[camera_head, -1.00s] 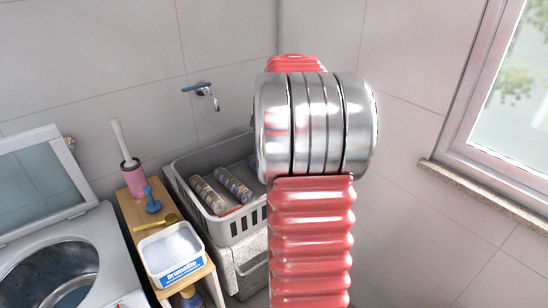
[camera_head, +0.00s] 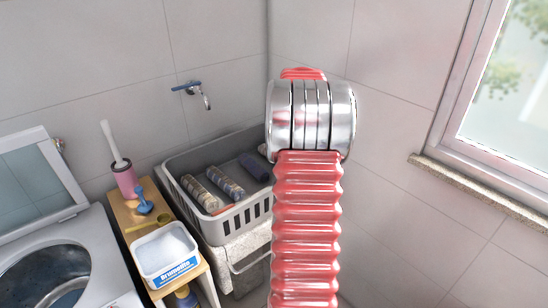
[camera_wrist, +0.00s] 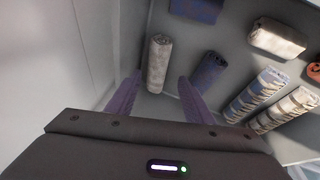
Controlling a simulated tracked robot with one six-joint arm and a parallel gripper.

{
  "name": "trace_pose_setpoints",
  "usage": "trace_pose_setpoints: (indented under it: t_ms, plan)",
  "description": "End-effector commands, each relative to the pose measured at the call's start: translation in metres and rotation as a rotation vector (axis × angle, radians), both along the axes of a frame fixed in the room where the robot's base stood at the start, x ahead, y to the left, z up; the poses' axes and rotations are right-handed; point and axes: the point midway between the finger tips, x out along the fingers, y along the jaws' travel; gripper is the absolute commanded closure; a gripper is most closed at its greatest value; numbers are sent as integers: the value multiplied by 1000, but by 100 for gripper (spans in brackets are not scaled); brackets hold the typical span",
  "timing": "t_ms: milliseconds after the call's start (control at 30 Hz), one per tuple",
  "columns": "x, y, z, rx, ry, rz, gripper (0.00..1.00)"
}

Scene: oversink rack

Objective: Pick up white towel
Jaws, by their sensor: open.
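Nothing is held. In the head view my gripper and this towel are hidden behind my red arm.
The grey basket (camera_head: 232,222) holds other rolls: a dark blue one (camera_wrist: 211,72), patterned ones (camera_wrist: 256,92) and a beige one (camera_wrist: 276,39). A washing machine (camera_head: 100,262) and a wooden stand with a white tub (camera_head: 165,250) are to the left. A wall tap (camera_head: 205,98) is above.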

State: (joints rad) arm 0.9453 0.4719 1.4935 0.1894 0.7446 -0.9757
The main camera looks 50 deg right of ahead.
Motion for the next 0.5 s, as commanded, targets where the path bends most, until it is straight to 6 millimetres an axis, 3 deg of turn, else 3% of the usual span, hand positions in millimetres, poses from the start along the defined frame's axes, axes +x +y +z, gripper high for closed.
trace_pose_setpoints:
  t_ms: [300,500]
  plan:
    - [17,-12,-43,2,0,2,53]
    - [20,-15,-52,1,0,1,53]
